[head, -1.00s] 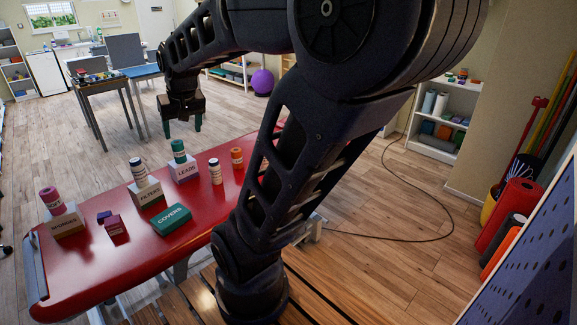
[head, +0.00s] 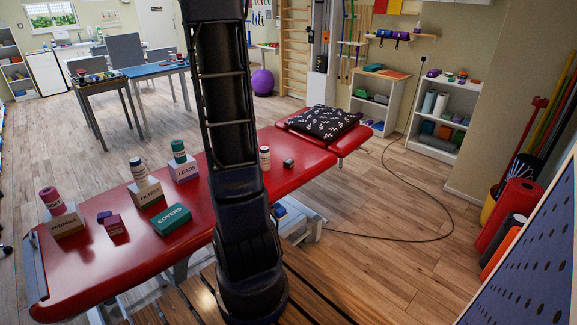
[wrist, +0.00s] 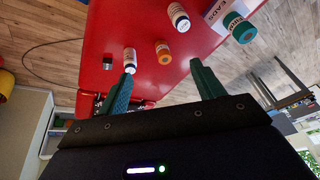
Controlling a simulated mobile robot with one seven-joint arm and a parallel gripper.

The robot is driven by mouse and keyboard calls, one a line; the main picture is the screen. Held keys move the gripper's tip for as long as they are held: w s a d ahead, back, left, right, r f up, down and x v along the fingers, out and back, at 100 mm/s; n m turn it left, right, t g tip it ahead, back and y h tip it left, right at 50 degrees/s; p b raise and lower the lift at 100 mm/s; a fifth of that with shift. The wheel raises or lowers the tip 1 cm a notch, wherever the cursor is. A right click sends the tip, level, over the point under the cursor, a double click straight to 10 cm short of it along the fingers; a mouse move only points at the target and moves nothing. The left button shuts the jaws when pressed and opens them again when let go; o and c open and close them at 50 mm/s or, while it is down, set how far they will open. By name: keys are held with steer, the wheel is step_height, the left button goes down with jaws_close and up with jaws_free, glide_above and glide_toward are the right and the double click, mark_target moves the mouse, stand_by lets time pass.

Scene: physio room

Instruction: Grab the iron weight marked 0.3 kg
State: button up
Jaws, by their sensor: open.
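A small dark block (head: 289,163) with a paler face stands on the right part of the red bench (head: 310,180). It may be the iron weight, but no 0.3 kg mark is readable. It also shows in the wrist view (wrist: 107,62), left of a white jar. My gripper (wrist: 162,87) is open and empty in the wrist view, its two green fingers spread apart. The block lies beyond and left of the fingers, apart from them. In the head view my gripper is out of the picture.
A white jar (head: 265,158) stands near the block. In the wrist view an orange jar (wrist: 163,52) is close by. A black patterned cushion (head: 325,122) lies at the bench's far end. Labelled boxes, including a green COVERS box (head: 171,219), sit on the left part.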

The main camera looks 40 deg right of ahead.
steer(key=w+d+f+m+g+h, duration=0.1)
steer(key=w+d+f+m, duration=0.1)
steer(key=d+f, duration=0.5)
steer(key=w+d+f+m, duration=0.1)
steer(key=d+f, duration=0.4)
steer(key=d, duration=0.5)
steer(key=m+g+h, duration=0.1)
steer(key=m, duration=0.2)
glide_toward(288, 160)
steer(key=shift+s+x, duration=0.15)
steer(key=shift+x, duration=2.4)
steer(key=shift+s+x, duration=0.1)
steer(key=shift+x, duration=2.45)
steer(key=shift+a, duration=0.1)
steer(key=c, duration=1.3)
steer(key=shift+o, duration=0.2)
